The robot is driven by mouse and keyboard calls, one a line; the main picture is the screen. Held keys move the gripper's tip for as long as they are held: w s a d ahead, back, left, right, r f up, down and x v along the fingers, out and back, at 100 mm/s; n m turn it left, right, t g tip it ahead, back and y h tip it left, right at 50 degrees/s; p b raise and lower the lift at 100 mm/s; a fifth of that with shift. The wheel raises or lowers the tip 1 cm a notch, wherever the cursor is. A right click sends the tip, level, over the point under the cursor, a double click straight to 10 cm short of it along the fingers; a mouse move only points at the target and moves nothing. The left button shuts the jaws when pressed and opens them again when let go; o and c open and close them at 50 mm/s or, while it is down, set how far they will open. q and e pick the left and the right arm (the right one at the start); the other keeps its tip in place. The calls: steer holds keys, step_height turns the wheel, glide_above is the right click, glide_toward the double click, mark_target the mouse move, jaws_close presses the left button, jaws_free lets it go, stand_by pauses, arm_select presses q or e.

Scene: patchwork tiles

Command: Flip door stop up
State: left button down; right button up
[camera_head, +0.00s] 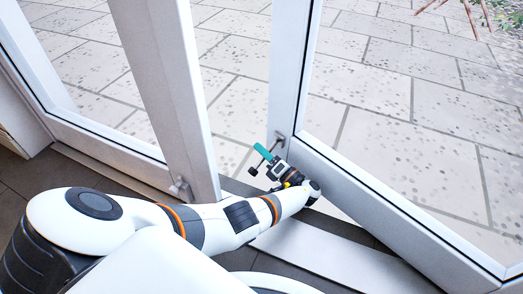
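A small metal door stop (279,138) is mounted low on the frame of the right glass door (287,75). My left gripper (262,160) is just below and left of it, at the end of my white arm. A teal piece and thin dark parts show at the gripper's end. These parts overlap closely, so I cannot tell whether the fingers touch the stop or are open or shut. A second metal stop (180,187) sits low on the left door (165,80). My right gripper is not in view.
The two doors stand with a gap between them, opening onto pale paving (400,85). A light threshold strip (325,250) lies on the dark tiled floor (60,178). The right door's lower rail runs close beside my wrist.

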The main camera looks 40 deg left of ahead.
arm_select(q)
steer(key=shift+s+a+r+m+t+h+p, duration=0.15)
steer(key=shift+r+m+t+p, duration=0.35)
steer(key=shift+m+p, duration=0.9)
steer(key=shift+s+d+r+m+t+h+p, duration=0.1)
steer(key=shift+r+m+t+p, duration=0.35)
steer(key=shift+m+p, duration=0.95)
steer(key=shift+s+a+r+m+t+h+p, duration=0.15)
steer(key=shift+r+m+t+p, duration=0.3)
steer(key=shift+m+p, duration=0.95)
steer(key=shift+r, duration=0.1)
steer(key=c, duration=1.5)
jaws_free()
steer(key=shift+o, duration=0.2)
steer(key=shift+d, duration=0.1)
